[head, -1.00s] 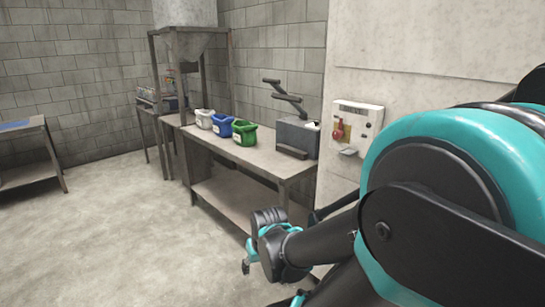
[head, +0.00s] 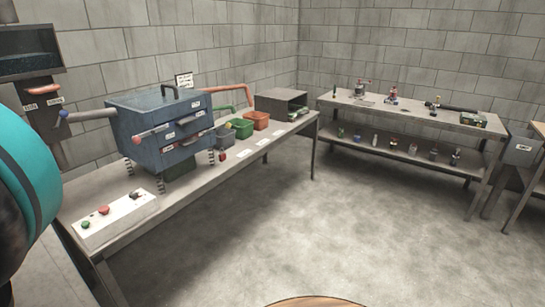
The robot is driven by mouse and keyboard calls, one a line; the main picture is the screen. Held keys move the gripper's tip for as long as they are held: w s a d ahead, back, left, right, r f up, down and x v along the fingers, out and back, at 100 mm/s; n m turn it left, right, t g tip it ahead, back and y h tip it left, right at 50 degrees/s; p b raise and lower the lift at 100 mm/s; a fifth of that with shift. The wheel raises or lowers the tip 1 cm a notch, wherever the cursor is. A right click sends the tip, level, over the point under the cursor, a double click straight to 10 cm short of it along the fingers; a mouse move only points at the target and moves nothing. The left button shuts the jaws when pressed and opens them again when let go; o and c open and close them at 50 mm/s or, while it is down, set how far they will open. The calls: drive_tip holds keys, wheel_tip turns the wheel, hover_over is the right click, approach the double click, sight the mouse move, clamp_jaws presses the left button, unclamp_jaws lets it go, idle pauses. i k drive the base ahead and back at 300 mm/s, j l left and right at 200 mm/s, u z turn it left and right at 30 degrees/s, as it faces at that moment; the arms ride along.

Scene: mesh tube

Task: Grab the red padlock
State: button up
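A small red object (head: 222,156) sits on the left table, beside a spring foot of the blue machine. It may be the red padlock, but it is too small to tell. Other small red items (head: 392,95) stand on the far shelf table, also too small to identify. My gripper is not in view; only a teal and black part of my arm shows at the left edge.
The long left table (head: 160,222) bears the blue machine (head: 150,128), a button panel (head: 115,215), green and orange bins (head: 256,121) and a grey open box (head: 281,104). A two-level table (head: 465,127) stands at the back. The floor between them is clear.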

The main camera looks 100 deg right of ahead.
sight(223, 156)
drive_tip(key=z, duration=3.05)
drive_tip(key=i+l, duration=0.3)
drive_tip(key=i, duration=0.15)
drive_tip(key=i+l, duration=0.35)
drive_tip(key=i, duration=0.1)
